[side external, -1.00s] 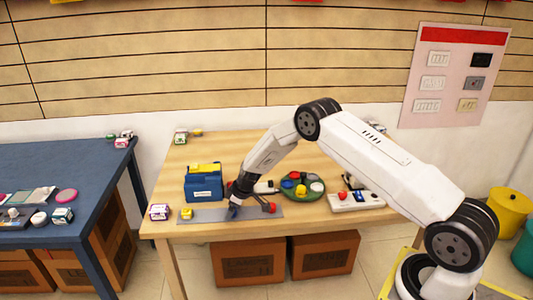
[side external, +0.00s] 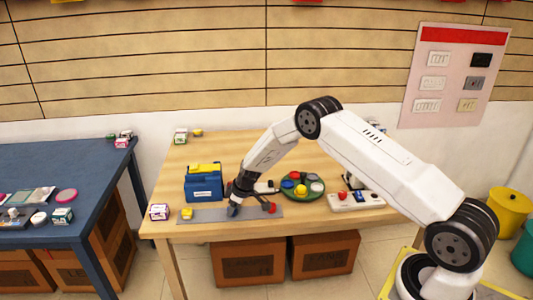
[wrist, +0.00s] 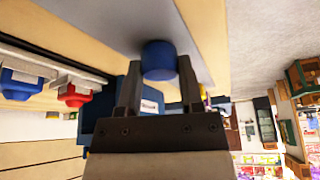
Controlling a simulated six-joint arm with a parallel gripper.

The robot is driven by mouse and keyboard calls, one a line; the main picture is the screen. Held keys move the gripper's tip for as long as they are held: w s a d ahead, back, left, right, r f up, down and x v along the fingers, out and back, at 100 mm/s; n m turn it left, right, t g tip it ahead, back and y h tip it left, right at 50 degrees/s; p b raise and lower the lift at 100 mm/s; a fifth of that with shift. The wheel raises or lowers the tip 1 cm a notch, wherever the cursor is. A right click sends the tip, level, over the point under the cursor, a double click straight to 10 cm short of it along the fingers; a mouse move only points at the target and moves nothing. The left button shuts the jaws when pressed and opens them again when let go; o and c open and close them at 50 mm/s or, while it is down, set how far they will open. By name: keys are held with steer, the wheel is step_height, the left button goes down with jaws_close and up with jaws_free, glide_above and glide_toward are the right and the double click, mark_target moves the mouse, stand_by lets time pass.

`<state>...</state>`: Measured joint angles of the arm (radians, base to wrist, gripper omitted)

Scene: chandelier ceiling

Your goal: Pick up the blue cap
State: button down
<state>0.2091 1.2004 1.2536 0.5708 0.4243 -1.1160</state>
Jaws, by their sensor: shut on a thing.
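The blue cap (wrist: 159,60) sits between the two dark fingertips of my gripper (wrist: 158,78) in the wrist view, with a finger against each side. My gripper is shut on it. In the side external view my gripper (side external: 235,208) points down over the grey strip (side external: 215,216) near the table's front edge. The cap is a small bluish patch at the fingertips there. I cannot tell whether the cap still touches the strip.
A yellow block (side external: 187,213) and a red piece (side external: 270,208) flank my gripper. A blue box (side external: 203,187) stands behind left. A green round tray (side external: 318,196) with coloured pieces and a white panel (side external: 370,202) are to the right. The table's back left is mostly clear.

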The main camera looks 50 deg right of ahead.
steer(key=shift+r, duration=0.7)
steer(key=s+a+r, duration=0.1)
steer(key=s+r, duration=1)
steer(key=s, duration=0.3)
steer(key=shift+a, duration=0.35)
steer(key=shift+r, duration=0.1)
